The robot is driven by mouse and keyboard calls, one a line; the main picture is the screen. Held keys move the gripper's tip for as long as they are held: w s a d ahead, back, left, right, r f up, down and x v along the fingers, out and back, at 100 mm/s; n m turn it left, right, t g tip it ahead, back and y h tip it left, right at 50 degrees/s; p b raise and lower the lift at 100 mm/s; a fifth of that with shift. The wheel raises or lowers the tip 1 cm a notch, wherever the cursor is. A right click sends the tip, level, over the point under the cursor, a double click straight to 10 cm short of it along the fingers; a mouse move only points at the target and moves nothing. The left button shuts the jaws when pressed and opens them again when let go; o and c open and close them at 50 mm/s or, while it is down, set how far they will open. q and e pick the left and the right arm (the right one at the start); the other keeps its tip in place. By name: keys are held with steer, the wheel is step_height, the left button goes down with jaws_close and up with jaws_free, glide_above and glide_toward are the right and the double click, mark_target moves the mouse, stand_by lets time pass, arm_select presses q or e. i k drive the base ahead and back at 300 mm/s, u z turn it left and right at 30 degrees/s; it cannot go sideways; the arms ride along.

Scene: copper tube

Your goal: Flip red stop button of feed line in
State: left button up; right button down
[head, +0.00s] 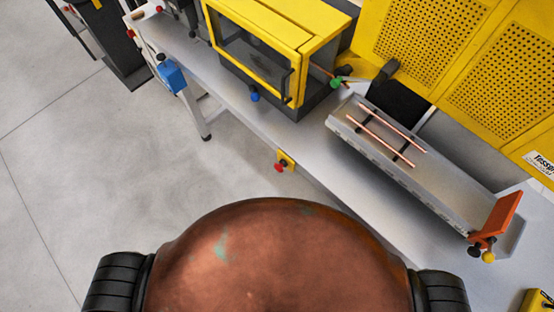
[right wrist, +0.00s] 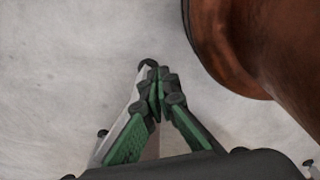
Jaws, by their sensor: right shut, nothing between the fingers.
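A red stop button (head: 279,167) sits on a small yellow box (head: 288,160) at the front edge of the grey bench, near the middle of the head view. Its exact pressed or raised position is too small to tell. My right gripper (right wrist: 157,78) shows in the right wrist view, with its green and black fingers closed together and nothing between them. Pale floor lies behind it, and the button is not in that view. Neither gripper shows in the head view.
A yellow-framed machine (head: 265,45) stands on the grey bench (head: 305,155). To its right, a sloped metal tray (head: 440,195) carries copper tubes (head: 385,150) and has an orange end plate (head: 497,220). A blue box (head: 172,76) hangs at the left. Open floor (head: 110,170) lies before the bench.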

mark_target(278, 167)
steer(key=u, duration=0.45)
steer(key=k, duration=1.2)
steer(key=z, duration=0.55)
steer(key=i, duration=0.5)
